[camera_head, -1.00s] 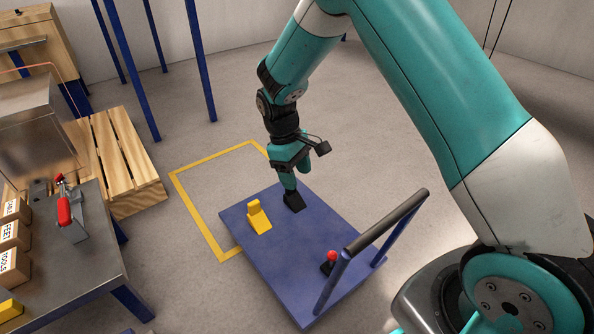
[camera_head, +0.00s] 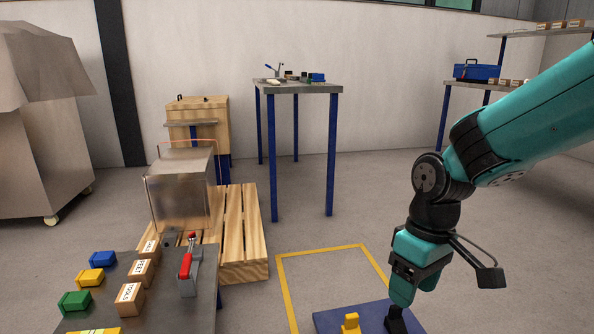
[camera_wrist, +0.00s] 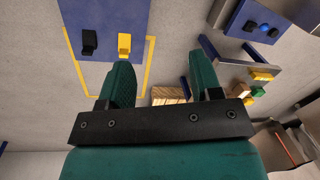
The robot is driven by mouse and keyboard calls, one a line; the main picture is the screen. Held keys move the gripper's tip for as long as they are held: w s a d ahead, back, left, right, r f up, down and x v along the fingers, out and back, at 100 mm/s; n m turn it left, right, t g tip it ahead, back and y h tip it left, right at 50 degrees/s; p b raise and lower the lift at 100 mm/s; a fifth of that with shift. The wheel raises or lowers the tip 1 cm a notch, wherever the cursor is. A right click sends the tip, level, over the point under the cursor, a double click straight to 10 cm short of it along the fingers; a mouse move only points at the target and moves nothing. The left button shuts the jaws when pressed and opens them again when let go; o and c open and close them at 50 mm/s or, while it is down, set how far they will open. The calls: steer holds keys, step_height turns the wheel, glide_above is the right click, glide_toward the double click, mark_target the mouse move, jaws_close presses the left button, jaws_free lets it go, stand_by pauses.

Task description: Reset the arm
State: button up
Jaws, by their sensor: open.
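My teal arm reaches in from the right in the head view. My gripper (camera_head: 403,290) points down above a blue platform (camera_head: 374,313) near the bottom edge. In the wrist view the two teal fingers of my gripper (camera_wrist: 160,76) stand apart with nothing between them. A black piece (camera_head: 395,321) shows below my gripper in the head view, with a yellow block (camera_head: 350,323) to its left. The wrist view shows both, the black piece (camera_wrist: 88,42) and the yellow block (camera_wrist: 124,44), on the platform (camera_wrist: 106,14). Most of the platform is cut off in the head view.
A metal workbench (camera_head: 205,315) with a red-handled clamp (camera_head: 186,264), labelled boxes and coloured blocks stands front left. A wooden pallet (camera_head: 256,235) lies behind it. A tall blue-legged table (camera_head: 300,88) stands at the back. Yellow floor tape (camera_head: 284,284) borders the platform. The middle floor is open.

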steer(key=s+a+r+t+y, duration=0.15)
steer(key=s+r, duration=0.25)
steer(key=s, duration=0.4)
steer(key=s+a+r+g+y, duration=0.15)
steer(key=s+r, duration=0.25)
steer(key=s, duration=0.5)
step_height(320, 180, up, 38)
steer(key=t+p, duration=0.1)
steer(key=p, duration=3.7)
steer(key=shift+w+a+p, duration=0.3)
steer(key=shift+w+a, duration=0.1)
